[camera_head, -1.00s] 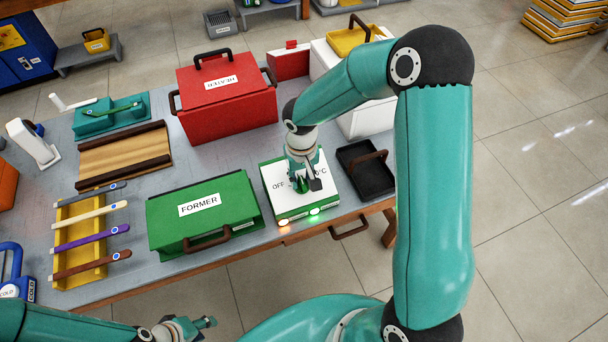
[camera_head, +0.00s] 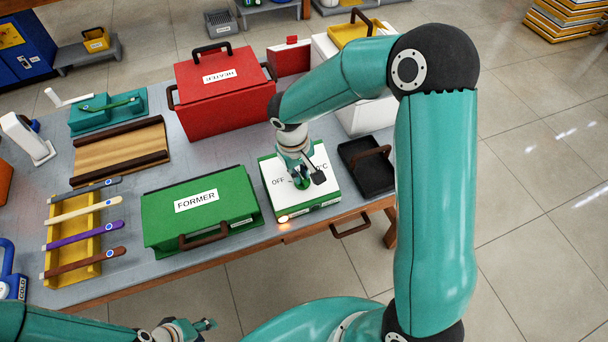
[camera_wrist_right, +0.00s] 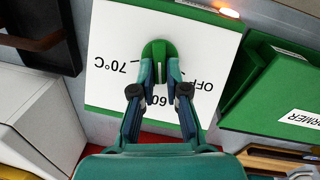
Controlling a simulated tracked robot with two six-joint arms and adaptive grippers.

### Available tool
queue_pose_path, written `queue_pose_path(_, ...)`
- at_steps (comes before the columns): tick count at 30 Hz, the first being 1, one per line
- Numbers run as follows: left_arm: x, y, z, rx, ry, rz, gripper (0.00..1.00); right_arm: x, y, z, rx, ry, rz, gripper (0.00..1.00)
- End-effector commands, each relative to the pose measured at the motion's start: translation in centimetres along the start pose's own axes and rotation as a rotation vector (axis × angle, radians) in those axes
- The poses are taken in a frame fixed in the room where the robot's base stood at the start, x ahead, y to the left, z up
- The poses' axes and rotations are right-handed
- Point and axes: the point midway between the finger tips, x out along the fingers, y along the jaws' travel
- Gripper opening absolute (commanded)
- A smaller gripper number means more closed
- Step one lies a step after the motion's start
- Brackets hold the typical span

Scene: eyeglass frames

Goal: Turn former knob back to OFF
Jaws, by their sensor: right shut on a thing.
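The former control box (camera_head: 325,200) has a white top, a green base and a green knob (camera_head: 302,184). In the right wrist view, OFF, 60 and 70°C are printed around the knob (camera_wrist_right: 158,50). My right gripper (camera_wrist_right: 160,78) is shut on the knob, one finger on each side, and covers part of the dial marks. In the head view my right gripper (camera_head: 300,178) comes down on the box from above. An orange light (camera_head: 283,218) glows on the box's front. My left gripper (camera_head: 207,325) is at the bottom edge, away from the table; its opening is unclear.
The green FORMER box (camera_head: 165,222) stands left of the control box. A black tray (camera_head: 372,185) lies to its right and the red HEATER box (camera_head: 225,105) stands behind. A yellow rack (camera_head: 90,268) with several coloured strips is at the left.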

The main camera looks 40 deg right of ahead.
Motion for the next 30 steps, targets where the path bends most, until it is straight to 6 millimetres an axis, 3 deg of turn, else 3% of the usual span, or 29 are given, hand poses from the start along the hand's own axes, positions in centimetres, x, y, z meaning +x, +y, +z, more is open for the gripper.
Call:
queue_pose_path(1, 1.2, -0.5, 0.0, 0.0, 0.0, 0.0, 0.4, 1.1, -0.4, 0.5, -0.042, -0.016, 0.018, 0.0)
queue_pose_path(12, 4.9, -1.8, 0.0, 0.0, 0.0, 0.0, 0.4, 1.3, -1.0, 0.7, -0.356, -0.018, 0.168, 0.0)
queue_pose_path(30, 9.1, -3.3, -0.1, 0.0, 0.0, 0.0, 0.4, 1.3, -1.7, 1.2, -0.789, -0.018, 0.374, 0.0)
